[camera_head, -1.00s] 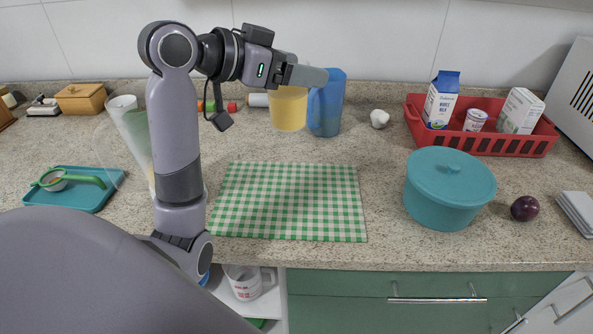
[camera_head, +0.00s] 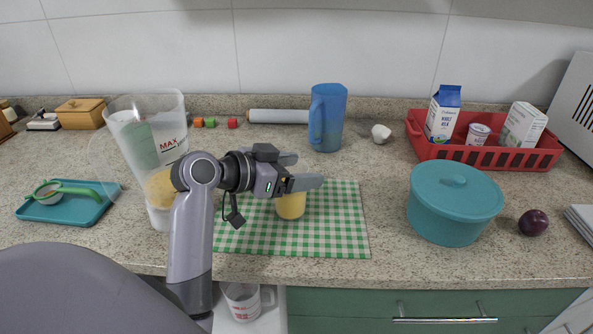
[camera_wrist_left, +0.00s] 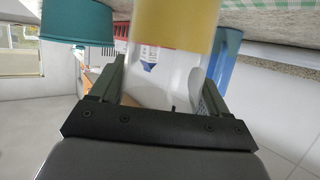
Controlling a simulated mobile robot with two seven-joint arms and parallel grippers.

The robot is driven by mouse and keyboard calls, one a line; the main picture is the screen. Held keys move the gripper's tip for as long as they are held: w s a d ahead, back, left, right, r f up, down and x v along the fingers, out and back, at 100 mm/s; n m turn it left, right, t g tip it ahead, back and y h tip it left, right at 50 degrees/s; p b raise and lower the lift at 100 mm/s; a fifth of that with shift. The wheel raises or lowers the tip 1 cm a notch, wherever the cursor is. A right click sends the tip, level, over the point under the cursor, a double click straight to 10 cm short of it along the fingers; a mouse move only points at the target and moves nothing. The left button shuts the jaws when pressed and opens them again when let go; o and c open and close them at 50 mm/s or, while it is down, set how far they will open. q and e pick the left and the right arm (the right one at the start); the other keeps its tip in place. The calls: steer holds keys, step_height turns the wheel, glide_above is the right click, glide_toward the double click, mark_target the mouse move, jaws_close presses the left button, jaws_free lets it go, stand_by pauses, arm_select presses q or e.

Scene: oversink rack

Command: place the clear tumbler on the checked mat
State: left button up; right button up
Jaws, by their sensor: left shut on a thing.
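The clear tumbler (camera_head: 291,206) has yellow contents in its lower part. My left gripper (camera_head: 305,171) is shut on its upper part, and the fingers hide the rim in the head view. The tumbler is upright over the middle of the green-and-white checked mat (camera_head: 340,235). I cannot tell whether its base touches the mat. In the left wrist view, which is upside down, the clear wall of the tumbler (camera_wrist_left: 172,75) lies between the two fingers, with a strip of the mat (camera_wrist_left: 268,10) at the top. My right gripper is not in view.
A tall clear jug (camera_head: 150,125) marked MAX stands left of the mat, close to my left arm. A blue pitcher (camera_head: 327,120) stands behind the mat. A teal pot (camera_head: 455,205) is to the right, with a red basket (camera_head: 500,160) behind it. The mat's right part is clear.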

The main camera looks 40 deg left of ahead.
arm_select(q)
steer(key=shift+f, duration=0.15)
steer(key=o, duration=1)
steer(key=shift+r, duration=0.25)
steer(key=v, duration=1.2)
steer(key=shift+f, duration=0.1)
